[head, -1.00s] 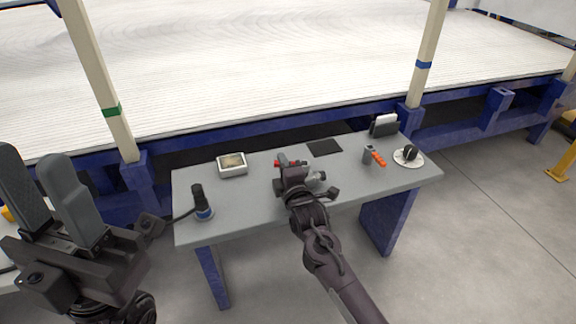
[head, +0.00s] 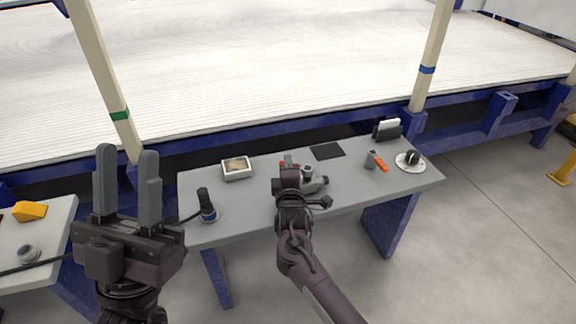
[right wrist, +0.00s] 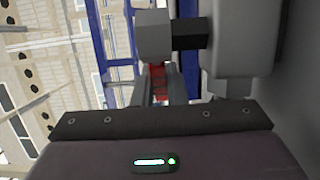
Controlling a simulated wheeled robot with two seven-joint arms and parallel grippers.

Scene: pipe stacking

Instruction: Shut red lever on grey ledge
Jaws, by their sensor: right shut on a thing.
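The grey ledge (head: 250,203) stands in front of the large white bed. My right gripper (head: 288,170) is over the middle of it, beside a grey fitting (head: 316,184). A bit of the red lever (head: 283,164) shows at its tip. In the right wrist view the red lever (right wrist: 158,82) lies between the two fingers of my right gripper (right wrist: 160,88), which is shut on it. A grey valve body (right wrist: 240,40) with a dark stem stands just beyond. Much of the lever is hidden by the fingers. My left gripper (head: 128,190) is open, empty and upright, left of the ledge.
On the ledge are a dark cylinder with a blue base (head: 207,207), a framed box (head: 237,168), a black mat (head: 327,151), an orange-handled item (head: 379,162), a white plate (head: 411,168) and a black holder (head: 387,131). A second table (head: 50,240) holds a yellow block (head: 30,211).

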